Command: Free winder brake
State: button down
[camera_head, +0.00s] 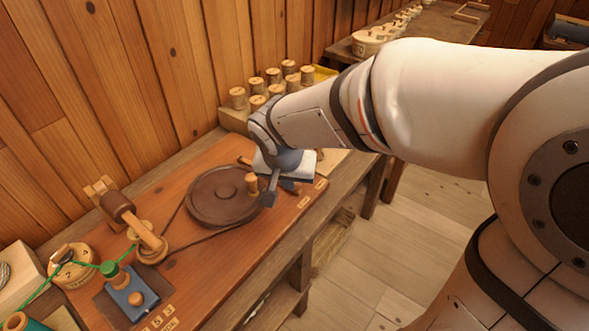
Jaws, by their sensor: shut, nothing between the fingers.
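The winder is a reddish wooden board (240,259) on the bench. It carries a dark brown wheel (216,203) with an upright wooden peg (252,184) near its right rim. My gripper (268,198) is shut and empty, pointing down just right of the peg; I cannot tell whether it touches the peg or wheel. A small blue part (291,187) shows behind and right of the fingers, mostly hidden; I cannot tell whether it is the brake. A dark cord runs from the wheel to a wooden pulley and spindle (151,243) at the left.
A blue block (129,298) with a wooden knob and green thread sits front left, near a numbered round wooden piece (72,271). Several wooden spools (238,98) stand in a rack against the plank wall. My arm covers the right side. The board's front middle is clear.

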jog(key=shift+f, duration=0.15)
jog(key=x, duration=0.9)
jog(key=shift+b, duration=0.35)
jog(key=w, duration=0.2)
jog(key=w+p, duration=0.1)
jog(key=shift+d+f, duration=0.35)
jog(key=shift+f, duration=0.05)
jog(key=shift+w+d+f, duration=0.1)
jog(key=shift+w, duration=0.55)
